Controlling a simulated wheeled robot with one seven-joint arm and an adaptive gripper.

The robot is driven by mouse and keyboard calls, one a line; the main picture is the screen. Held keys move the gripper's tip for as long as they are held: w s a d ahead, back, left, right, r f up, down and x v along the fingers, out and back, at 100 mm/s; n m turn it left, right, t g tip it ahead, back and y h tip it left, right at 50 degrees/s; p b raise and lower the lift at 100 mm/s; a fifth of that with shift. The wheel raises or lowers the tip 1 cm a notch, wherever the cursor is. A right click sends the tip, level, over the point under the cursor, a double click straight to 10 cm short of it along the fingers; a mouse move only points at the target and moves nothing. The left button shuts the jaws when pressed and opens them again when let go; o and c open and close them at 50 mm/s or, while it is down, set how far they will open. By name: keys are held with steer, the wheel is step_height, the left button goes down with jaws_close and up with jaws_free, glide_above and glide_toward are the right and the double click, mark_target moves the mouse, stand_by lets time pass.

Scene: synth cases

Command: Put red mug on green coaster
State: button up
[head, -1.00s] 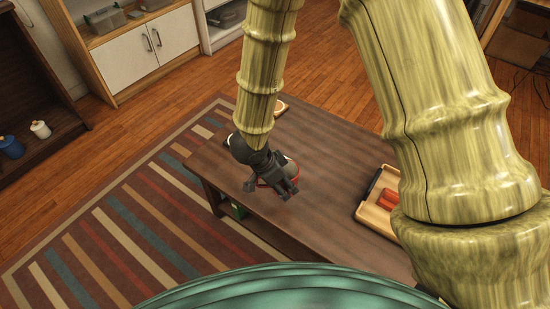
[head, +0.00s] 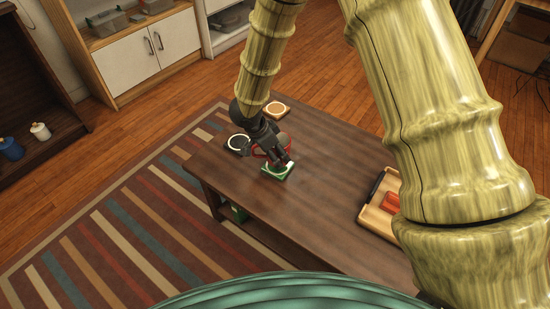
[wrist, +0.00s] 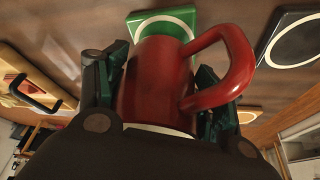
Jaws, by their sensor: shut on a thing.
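My gripper (head: 279,158) is shut on the red mug (wrist: 152,85), with one finger on each side of its body. The mug's looped handle sticks out to the right in the wrist view. In the head view, my gripper hides much of the red mug (head: 261,152). The green coaster (head: 278,176), with a white ring, lies on the table just below the gripper. It also shows in the wrist view (wrist: 133,28), partly hidden behind the mug. A gap between mug and coaster cannot be judged surely.
A black coaster with a white ring (head: 230,147) lies left of the gripper. A wooden coaster (head: 286,109) lies at the table's far edge. A wooden tray (head: 372,218) with red contents stands at the right. The brown table (head: 310,210) is bare between tray and gripper.

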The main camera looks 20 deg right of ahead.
steer(key=shift+f+b, duration=0.4)
steer(key=shift+f, duration=0.95)
steer(key=shift+f, duration=0.1)
steer(key=o, duration=1.4)
steer(key=shift+o, duration=0.2)
steer(key=p+v, duration=0.4)
steer(key=v, duration=0.8)
